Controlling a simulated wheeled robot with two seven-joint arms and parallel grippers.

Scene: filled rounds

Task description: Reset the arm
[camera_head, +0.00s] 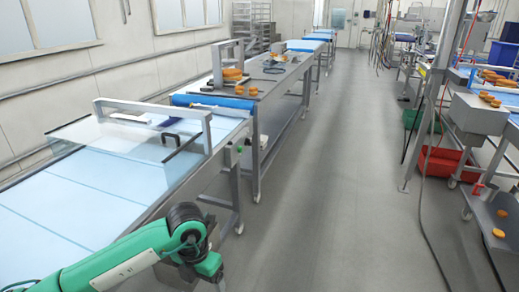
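My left arm (125,258), green with a black joint, comes in from the lower left and reaches over the near end of the conveyor table. It ends in view at a bent joint beside the table's right edge. No gripper fingers show on it. My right arm and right gripper are not in view.
A conveyor table (60,215) with a pale blue belt and a clear guard (120,140) runs along the left. A steel table (270,95) behind it holds orange rounds (233,75). The grey floor aisle (310,190) is clear. Carts, a hose and a red bin (440,163) stand right.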

